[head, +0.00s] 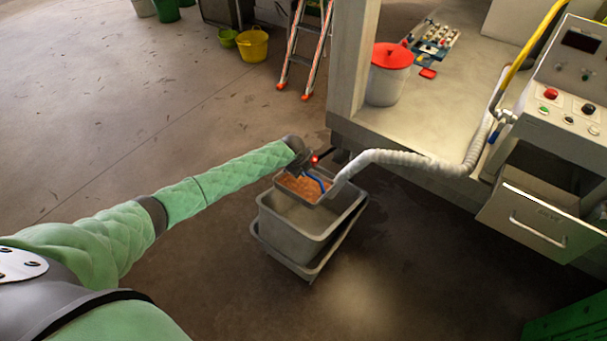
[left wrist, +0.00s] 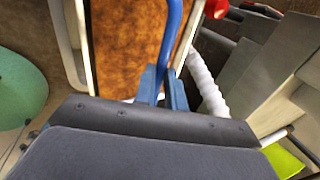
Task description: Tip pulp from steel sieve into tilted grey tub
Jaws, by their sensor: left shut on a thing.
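In the head view the steel sieve (head: 287,190) is over the back part of the grey tub (head: 299,238). Orange-brown pulp (head: 303,186) lies in the sieve; it also fills much of the left wrist view (left wrist: 128,50). My left gripper (head: 318,180) is shut on the sieve's blue handle (left wrist: 171,40). The tub stands tilted on a grey base on the floor, and the visible part of its inside looks bare. The fingertips are partly hidden in the head view. My right gripper is not in view.
A white corrugated hose (head: 400,158) hangs from the trailer counter (head: 437,120) and ends close to the tub. A white bucket with a red lid (head: 389,75) stands on the counter. An open drawer (head: 530,222) juts out at right. A stepladder (head: 305,45) stands behind. Floor at left is clear.

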